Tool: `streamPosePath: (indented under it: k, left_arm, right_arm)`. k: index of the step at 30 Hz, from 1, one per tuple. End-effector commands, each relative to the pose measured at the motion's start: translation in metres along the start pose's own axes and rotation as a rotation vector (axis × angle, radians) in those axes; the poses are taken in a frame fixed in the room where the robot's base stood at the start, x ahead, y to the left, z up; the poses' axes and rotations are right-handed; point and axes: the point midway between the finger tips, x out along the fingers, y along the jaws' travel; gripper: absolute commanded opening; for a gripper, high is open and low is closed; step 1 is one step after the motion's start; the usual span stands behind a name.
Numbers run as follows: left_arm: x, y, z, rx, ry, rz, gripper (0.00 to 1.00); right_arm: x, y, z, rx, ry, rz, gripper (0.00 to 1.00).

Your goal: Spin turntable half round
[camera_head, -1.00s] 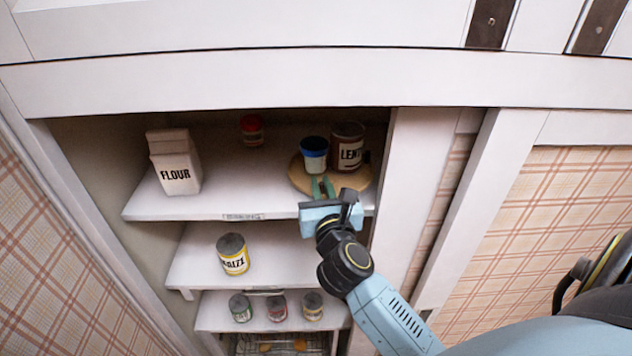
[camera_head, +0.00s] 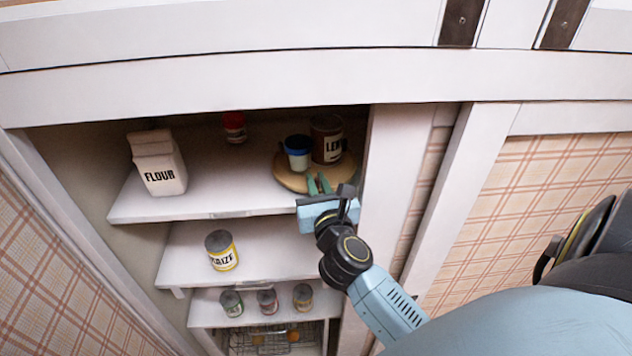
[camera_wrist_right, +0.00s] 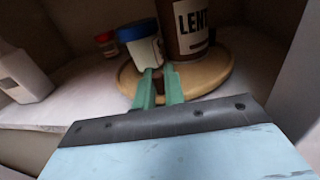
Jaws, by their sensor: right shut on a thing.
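The turntable (camera_head: 290,182) is a round, light wooden disc at the right end of the top shelf; it also shows in the right wrist view (camera_wrist_right: 215,77). A white cup with a blue top (camera_head: 298,153) and a brown can marked LENT (camera_head: 327,138) stand on it. My right gripper (camera_head: 318,181) reaches in from the front. Its green fingers (camera_wrist_right: 160,77) are at the disc's near part, shut with a small dark brown piece between the tips, apparently part of the turntable. The fingers partly hide the disc's front. My left gripper is out of view.
A flour carton (camera_head: 158,165) stands at the shelf's left and a red-topped jar (camera_head: 234,128) at the back. A cabinet upright (camera_head: 385,190) is close right of the turntable. Lower shelves hold a maize can (camera_head: 221,251) and smaller cans. The top shelf's middle is clear.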

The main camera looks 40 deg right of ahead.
Motion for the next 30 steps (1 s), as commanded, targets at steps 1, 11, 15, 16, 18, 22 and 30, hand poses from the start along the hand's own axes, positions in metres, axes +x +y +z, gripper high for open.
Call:
streamPosePath:
  k: [1,11,15,16,18,22,30]
  left_arm:
    - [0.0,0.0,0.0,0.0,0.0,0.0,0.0]
    - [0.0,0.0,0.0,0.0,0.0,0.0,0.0]
    - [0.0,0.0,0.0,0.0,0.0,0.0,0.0]
    - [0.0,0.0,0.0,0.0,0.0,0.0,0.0]
    - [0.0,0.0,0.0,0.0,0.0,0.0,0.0]
    - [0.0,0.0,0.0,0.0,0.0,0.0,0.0]
    - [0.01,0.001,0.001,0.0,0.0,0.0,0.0]
  right_arm:
    - [0.001,-0.002,0.001,-0.001,-0.002,-0.004,0.0]
    - [0.001,-0.002,0.001,-0.002,-0.003,-0.004,0.19]
    - [0.001,-0.001,0.001,-0.001,-0.002,-0.002,0.28]
    - [0.001,-0.001,0.001,-0.001,-0.002,-0.002,0.28]
    - [0.001,-0.001,0.001,-0.001,-0.002,-0.002,0.28]
    - [-0.001,0.0,0.0,-0.001,-0.001,-0.001,0.28]
    - [-0.04,-0.001,-0.003,0.0,0.003,-0.001,0.28]
